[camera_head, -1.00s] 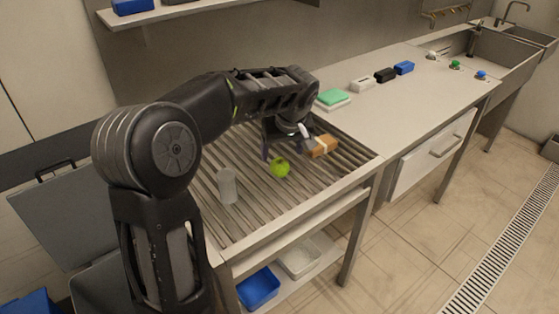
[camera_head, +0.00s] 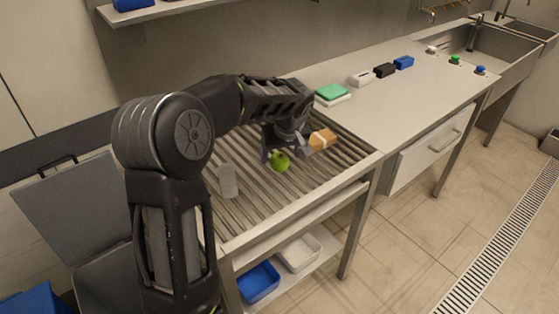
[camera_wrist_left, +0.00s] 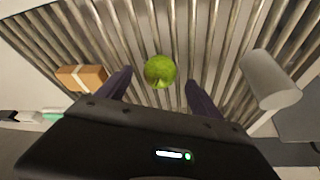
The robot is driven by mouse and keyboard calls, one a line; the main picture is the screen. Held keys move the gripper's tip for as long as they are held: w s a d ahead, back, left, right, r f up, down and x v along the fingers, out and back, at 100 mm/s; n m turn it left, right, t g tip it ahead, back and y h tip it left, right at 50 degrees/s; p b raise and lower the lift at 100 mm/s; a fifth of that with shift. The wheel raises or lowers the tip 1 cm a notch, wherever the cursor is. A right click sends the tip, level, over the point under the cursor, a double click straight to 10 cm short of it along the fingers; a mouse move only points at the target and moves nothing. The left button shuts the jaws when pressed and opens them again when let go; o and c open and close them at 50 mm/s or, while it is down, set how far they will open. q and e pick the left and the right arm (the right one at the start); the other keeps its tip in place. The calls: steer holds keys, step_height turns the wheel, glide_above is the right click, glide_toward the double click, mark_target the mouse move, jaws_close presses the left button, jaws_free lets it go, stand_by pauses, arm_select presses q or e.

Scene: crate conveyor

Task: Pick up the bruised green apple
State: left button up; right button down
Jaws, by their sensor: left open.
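The green apple (camera_head: 280,162) lies on the slatted roller surface (camera_head: 250,205) of the crate conveyor. In the left wrist view the apple (camera_wrist_left: 160,72) sits just beyond and between the two fingertips of my left gripper (camera_wrist_left: 158,85). My left gripper (camera_head: 285,152) is open and empty, pointing down close to the apple. A darker patch shows on the apple's lower side in the wrist view, but I cannot tell clearly whether it is a bruise. My right gripper does not show.
A brown box with a pale band (camera_head: 322,139) lies close beside the gripper. A translucent grey cup (camera_head: 228,181) stands left of the apple. A green-topped block (camera_head: 332,93) and several small boxes are on the counter (camera_head: 400,100). Blue (camera_head: 258,283) and white (camera_head: 299,254) bins sit below.

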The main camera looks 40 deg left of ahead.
mark_target(280, 158)
arm_select(q)
steer(key=x, duration=0.3)
steer(key=shift+f, duration=0.15)
steer(key=shift+c, duration=0.6)
steer(key=c, duration=1.4)
